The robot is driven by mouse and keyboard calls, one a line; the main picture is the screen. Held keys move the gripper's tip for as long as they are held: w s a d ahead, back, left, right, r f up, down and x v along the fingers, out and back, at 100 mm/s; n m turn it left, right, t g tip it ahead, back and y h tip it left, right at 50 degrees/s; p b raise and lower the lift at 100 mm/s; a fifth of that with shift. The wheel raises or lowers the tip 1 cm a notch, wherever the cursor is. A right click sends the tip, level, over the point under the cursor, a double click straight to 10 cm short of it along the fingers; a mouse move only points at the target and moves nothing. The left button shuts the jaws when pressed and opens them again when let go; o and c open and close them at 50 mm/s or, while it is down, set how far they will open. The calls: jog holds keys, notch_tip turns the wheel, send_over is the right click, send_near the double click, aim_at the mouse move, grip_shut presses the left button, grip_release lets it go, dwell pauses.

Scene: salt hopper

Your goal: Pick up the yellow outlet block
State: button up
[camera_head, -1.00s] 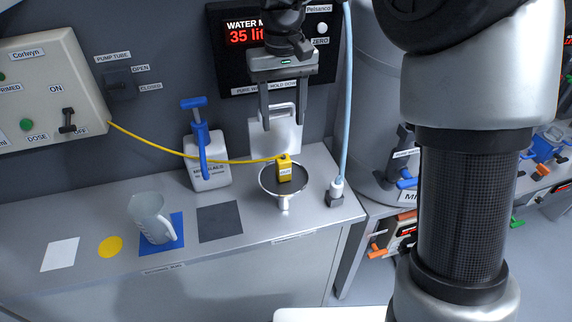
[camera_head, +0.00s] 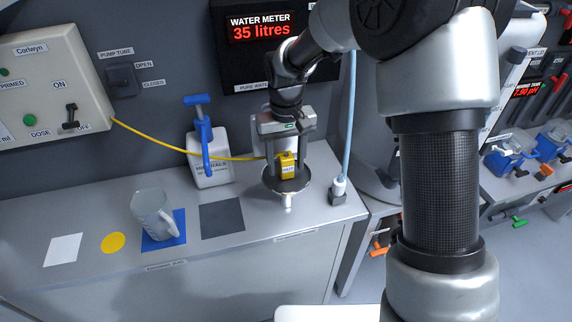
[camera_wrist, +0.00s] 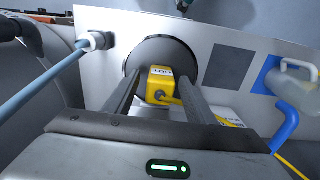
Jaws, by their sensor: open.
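The yellow outlet block (camera_head: 288,166), marked OUT, sits over the metal funnel (camera_head: 270,185) on the counter, with a yellow tube (camera_head: 232,158) running from it to the left. My gripper (camera_head: 289,168) points down with one finger on each side of the block. In the wrist view the block (camera_wrist: 161,83) shows between the two open fingers (camera_wrist: 155,92), above the dark round mouth of the funnel (camera_wrist: 190,62). I cannot tell whether either finger touches it.
A white jug with a blue pump (camera_head: 208,160) stands left of the funnel. A clear measuring jug (camera_head: 153,215) stands on a blue square. A pale blue hose (camera_head: 348,135) ends in a fitting (camera_head: 337,192) close on the right. The counter front is clear.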

jog(key=shift+f, duration=0.3)
grip_shut()
